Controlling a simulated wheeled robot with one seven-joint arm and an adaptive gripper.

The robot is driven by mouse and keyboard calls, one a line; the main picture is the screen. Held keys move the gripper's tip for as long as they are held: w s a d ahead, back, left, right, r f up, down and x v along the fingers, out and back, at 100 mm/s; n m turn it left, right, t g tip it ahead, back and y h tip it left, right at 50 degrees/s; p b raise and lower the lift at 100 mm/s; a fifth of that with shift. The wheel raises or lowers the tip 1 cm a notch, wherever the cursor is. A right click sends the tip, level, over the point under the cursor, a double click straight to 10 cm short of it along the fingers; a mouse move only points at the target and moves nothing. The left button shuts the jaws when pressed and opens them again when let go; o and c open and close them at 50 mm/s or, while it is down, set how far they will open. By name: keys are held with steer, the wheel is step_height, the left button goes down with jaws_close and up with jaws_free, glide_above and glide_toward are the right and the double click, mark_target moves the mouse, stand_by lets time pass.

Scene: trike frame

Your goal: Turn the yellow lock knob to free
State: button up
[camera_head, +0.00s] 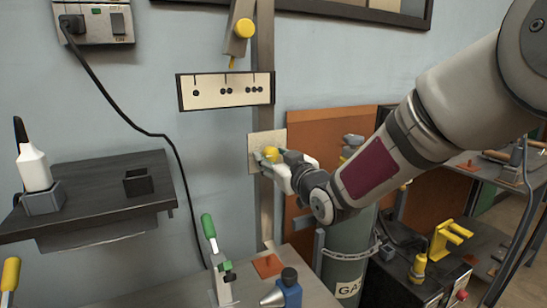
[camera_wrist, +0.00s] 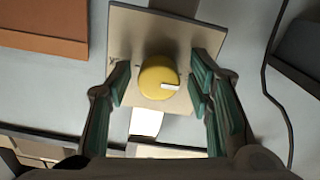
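The yellow lock knob (camera_head: 271,154) sits on a beige square plate (camera_head: 254,140) on the upright post. My gripper (camera_wrist: 162,86) is open, with one green-padded finger on each side of the knob. A gap shows between each finger and the knob. In the head view my gripper (camera_head: 277,163) is at the plate and partly hides the knob. A small dark mark is on the plate's left side in the wrist view; I cannot read it.
An orange-brown board (camera_head: 320,130) and a grey gas cylinder (camera_head: 347,248) stand to the right. A dark shelf (camera_head: 95,195) with a white bottle (camera_head: 34,168) is at left.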

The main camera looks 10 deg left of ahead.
steer(key=shift+r, duration=0.1)
steer(key=shift+s+d, duration=0.3)
steer(key=shift+s, duration=0.05)
steer(key=v, duration=1.1)
